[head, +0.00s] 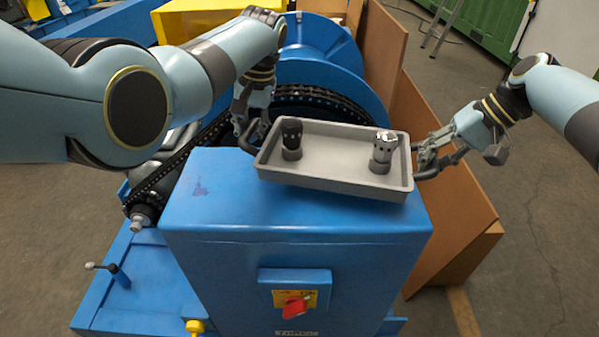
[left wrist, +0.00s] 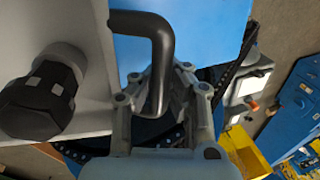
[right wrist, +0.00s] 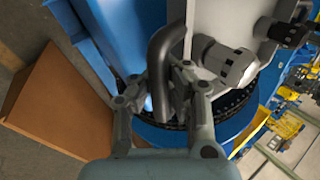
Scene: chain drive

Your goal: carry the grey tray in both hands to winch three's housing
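The grey tray (head: 335,180) is over the back part of the top of a blue housing (head: 290,215); I cannot tell whether it touches. It carries a dark fitting (head: 291,139) at left and a silver fitting (head: 383,151) at right, both upright. My left gripper (head: 246,136) is shut on the tray's left handle, a dark bent bar (left wrist: 158,50) between its fingers in the left wrist view. My right gripper (head: 424,163) is shut on the right handle, which shows between its fingers in the right wrist view (right wrist: 165,45).
A red switch (head: 296,305) is on the housing's front. A chain (head: 170,172) and large blue wheel (head: 335,75) stand behind it. Brown panels (head: 450,170) lean at the right. A lever (head: 104,268) stands on the blue base at left. Open floor lies at far right.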

